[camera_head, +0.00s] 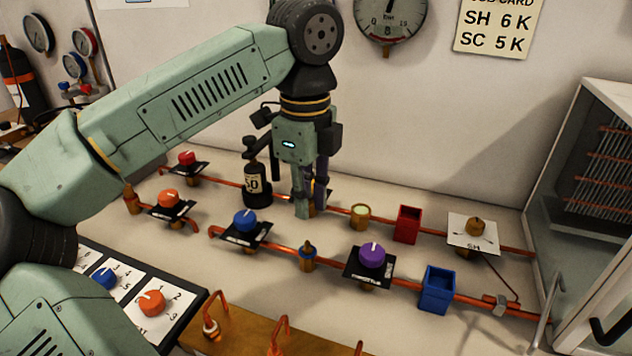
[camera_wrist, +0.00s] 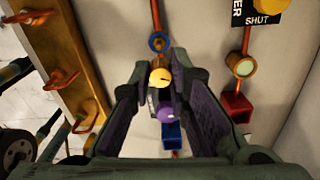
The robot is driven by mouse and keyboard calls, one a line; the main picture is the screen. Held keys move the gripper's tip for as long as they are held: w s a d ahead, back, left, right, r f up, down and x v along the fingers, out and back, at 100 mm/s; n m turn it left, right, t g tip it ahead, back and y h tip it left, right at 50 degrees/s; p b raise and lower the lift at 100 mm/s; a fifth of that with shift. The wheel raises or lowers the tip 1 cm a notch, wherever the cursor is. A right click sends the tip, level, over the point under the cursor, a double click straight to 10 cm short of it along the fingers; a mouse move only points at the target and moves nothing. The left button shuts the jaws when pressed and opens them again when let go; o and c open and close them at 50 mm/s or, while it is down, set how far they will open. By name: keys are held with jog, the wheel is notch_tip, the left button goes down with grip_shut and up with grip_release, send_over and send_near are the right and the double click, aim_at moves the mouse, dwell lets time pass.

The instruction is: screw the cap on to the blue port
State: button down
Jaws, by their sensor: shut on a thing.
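The blue port (camera_head: 307,255) is a brass fitting with a blue ring on the nearer copper pipe, left of the purple knob. It also shows in the wrist view (camera_wrist: 158,40), just above the fingertips. My gripper (camera_head: 304,209) points down over the bench, behind the port in the head view and apart from it. In the wrist view its purple-padded fingers (camera_wrist: 162,78) are shut on a small round yellow-brass cap (camera_wrist: 161,77). The cap is mostly hidden by the fingers in the head view.
The purple knob (camera_head: 372,255) and blue box (camera_head: 437,289) sit right of the port, the blue knob (camera_head: 246,220) left. A pale-faced fitting (camera_head: 359,214) and red box (camera_head: 407,223) are on the rear pipe. A dark bottle (camera_head: 257,184) stands left of my gripper.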

aim_at(307, 241)
jog(key=shift+s+r, duration=0.1)
jog(key=shift+a, duration=0.1)
jog(key=shift+f+b, duration=2.2)
jog(key=shift+f, duration=0.5)
jog(key=shift+f, duration=0.15)
jog(key=shift+f+b, duration=1)
jog(key=shift+b, duration=0.1)
jog(key=shift+f, duration=0.15)
dwell(0.4)
jog(key=m, duration=0.5)
jog(key=shift+p, duration=0.35)
